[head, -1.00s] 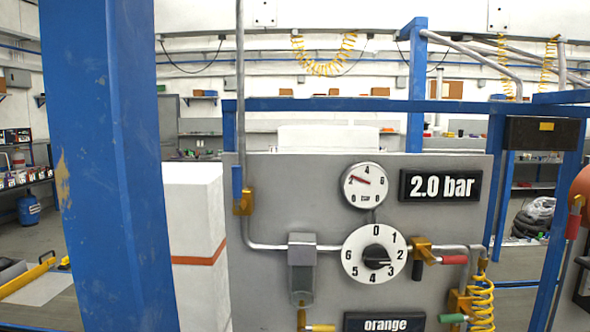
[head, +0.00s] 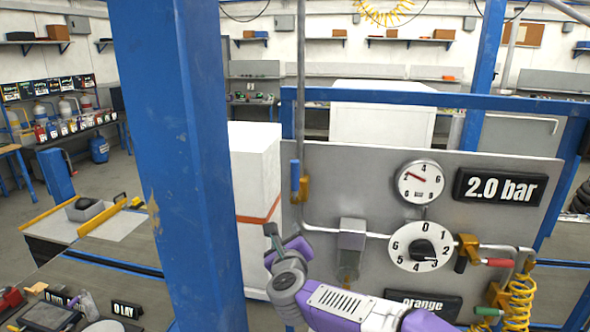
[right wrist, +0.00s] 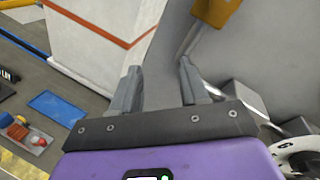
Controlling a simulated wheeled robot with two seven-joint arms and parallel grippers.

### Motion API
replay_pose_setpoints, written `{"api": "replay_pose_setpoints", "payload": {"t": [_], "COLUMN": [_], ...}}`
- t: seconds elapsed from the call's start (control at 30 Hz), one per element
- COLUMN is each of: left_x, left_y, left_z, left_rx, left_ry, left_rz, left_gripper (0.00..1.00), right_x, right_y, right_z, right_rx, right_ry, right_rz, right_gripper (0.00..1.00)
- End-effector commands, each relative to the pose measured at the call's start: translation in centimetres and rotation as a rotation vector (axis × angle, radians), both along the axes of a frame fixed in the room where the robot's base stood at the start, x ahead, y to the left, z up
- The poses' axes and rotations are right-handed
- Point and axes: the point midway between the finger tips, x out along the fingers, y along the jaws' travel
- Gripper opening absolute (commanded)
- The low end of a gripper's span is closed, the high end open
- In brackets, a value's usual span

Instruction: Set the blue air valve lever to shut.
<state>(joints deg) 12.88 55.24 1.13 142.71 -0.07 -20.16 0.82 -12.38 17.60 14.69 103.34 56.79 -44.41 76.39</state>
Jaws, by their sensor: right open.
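The blue air valve lever (head: 295,174) points straight up, alongside the vertical pipe, on a brass valve body (head: 304,188) at the panel's left edge. My right gripper (head: 273,236) is below and a little left of the valve, apart from it. In the right wrist view my right gripper (right wrist: 159,82) is open, with nothing between its grey fingers. The brass valve body (right wrist: 214,10) shows at the top of that view, beyond the fingers; the blue lever cannot be seen there. My left gripper is not in view.
A blue post (head: 185,170) stands left of the panel. A white block with an orange band (head: 256,168) stands behind the gripper. The grey panel (head: 345,170) carries a gauge (head: 419,182), a numbered dial (head: 420,246) and a red lever (head: 497,263).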

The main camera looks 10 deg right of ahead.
Motion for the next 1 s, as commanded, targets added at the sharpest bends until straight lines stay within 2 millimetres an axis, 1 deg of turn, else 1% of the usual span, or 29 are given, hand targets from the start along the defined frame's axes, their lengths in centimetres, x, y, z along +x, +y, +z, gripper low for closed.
{"api": "replay_pose_setpoints", "payload": {"t": [0.03, 0.1, 0.2, 0.3, 0.37, 0.43, 0.7, 0.8, 0.9, 1.0], "left_x": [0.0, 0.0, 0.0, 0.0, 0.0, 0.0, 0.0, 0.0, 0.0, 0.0], "left_y": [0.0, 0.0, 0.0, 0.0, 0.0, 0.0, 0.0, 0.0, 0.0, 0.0], "left_z": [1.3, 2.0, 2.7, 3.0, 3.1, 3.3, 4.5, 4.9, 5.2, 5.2], "left_rx": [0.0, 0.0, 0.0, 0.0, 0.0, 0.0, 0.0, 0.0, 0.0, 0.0], "left_ry": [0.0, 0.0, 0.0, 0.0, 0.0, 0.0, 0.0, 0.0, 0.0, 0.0], "left_rz": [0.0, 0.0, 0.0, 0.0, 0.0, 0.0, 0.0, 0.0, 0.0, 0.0], "left_gripper": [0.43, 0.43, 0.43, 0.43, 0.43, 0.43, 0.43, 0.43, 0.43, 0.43], "right_x": [-0.9, -2.0, -3.4, -4.2, -4.3, -3.8, 0.4, 1.6, 2.5, 2.8], "right_y": [-0.1, -0.3, -0.6, -0.8, -0.9, -1.1, -1.9, -2.1, -2.3, -2.4], "right_z": [4.9, 9.1, 13.3, 15.5, 16.0, 16.2, 16.1, 16.1, 16.1, 16.0], "right_rx": [0.12, 0.272, 0.434, 0.528, 0.557, 0.569, 0.567, 0.565, 0.564, 0.564], "right_ry": [-0.06, -0.119, -0.178, -0.208, -0.216, -0.218, -0.217, -0.216, -0.217, -0.217], "right_rz": [-0.031, -0.063, -0.092, -0.105, -0.109, -0.111, -0.111, -0.111, -0.11, -0.11], "right_gripper": [0.45, 0.45, 0.45, 0.45, 0.45, 0.45, 0.45, 0.45, 0.45, 0.45]}}
